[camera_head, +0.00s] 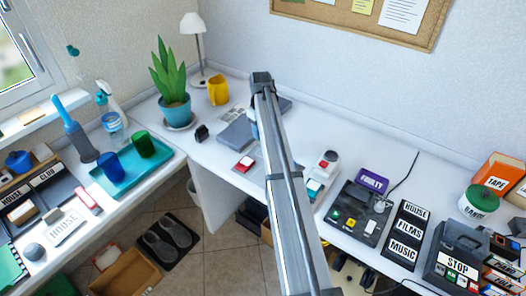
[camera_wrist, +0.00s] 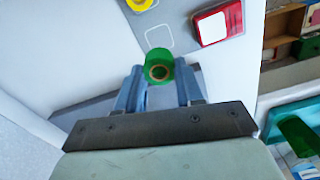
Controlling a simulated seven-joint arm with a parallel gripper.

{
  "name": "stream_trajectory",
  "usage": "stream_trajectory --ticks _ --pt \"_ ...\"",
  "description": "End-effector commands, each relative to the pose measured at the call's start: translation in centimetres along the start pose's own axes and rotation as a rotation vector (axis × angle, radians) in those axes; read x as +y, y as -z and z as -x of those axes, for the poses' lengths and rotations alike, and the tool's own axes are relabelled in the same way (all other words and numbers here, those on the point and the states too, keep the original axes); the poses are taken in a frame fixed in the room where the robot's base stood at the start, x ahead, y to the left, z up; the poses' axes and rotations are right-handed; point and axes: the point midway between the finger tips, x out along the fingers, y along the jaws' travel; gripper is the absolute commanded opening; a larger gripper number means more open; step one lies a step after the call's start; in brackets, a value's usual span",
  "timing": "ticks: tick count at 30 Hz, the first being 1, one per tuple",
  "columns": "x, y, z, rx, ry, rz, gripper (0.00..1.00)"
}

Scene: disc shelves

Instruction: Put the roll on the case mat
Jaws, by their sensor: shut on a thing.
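My gripper (camera_wrist: 160,75) is shut on the green roll (camera_wrist: 158,56), which has a tan core, in the wrist view. The roll is held at the fingertips, over or near a grey mat (camera_wrist: 182,38), apparently the case mat. The mat bears an empty white outlined square beyond the roll, a red-and-white case at right, and a yellow round thing at the top edge. I cannot tell the roll's height above it. In the head view the mat (camera_head: 265,168) is partly behind my arm, with the red-and-white case (camera_head: 244,164) on it. The arm hides the roll there.
A grey slab (camera_head: 237,134) lies beside the mat. A yellow mug (camera_head: 218,91), lamp (camera_head: 196,45) and potted plant (camera_head: 173,105) stand farther back. A teal tray (camera_head: 128,178) with blue and green cups is at left. A black device (camera_head: 356,215) and label boards stand at right.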

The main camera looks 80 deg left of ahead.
Motion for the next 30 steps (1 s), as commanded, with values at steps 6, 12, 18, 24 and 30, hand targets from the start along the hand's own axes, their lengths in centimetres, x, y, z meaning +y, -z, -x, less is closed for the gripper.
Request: stream_trajectory --ticks 6,12,18,24,30 --pt "0.0 0.0 -3.5 -0.001 0.001 0.001 0.07" --pt "0.0 0.0 -4.9 -0.001 0.001 0.002 0.07" --pt "0.0 0.0 -7.3 -0.001 0.001 0.002 0.07" --pt "0.0 0.0 -7.7 0.000 0.000 0.002 0.07" --pt "0.0 0.0 -7.8 -0.001 0.000 0.002 0.07"
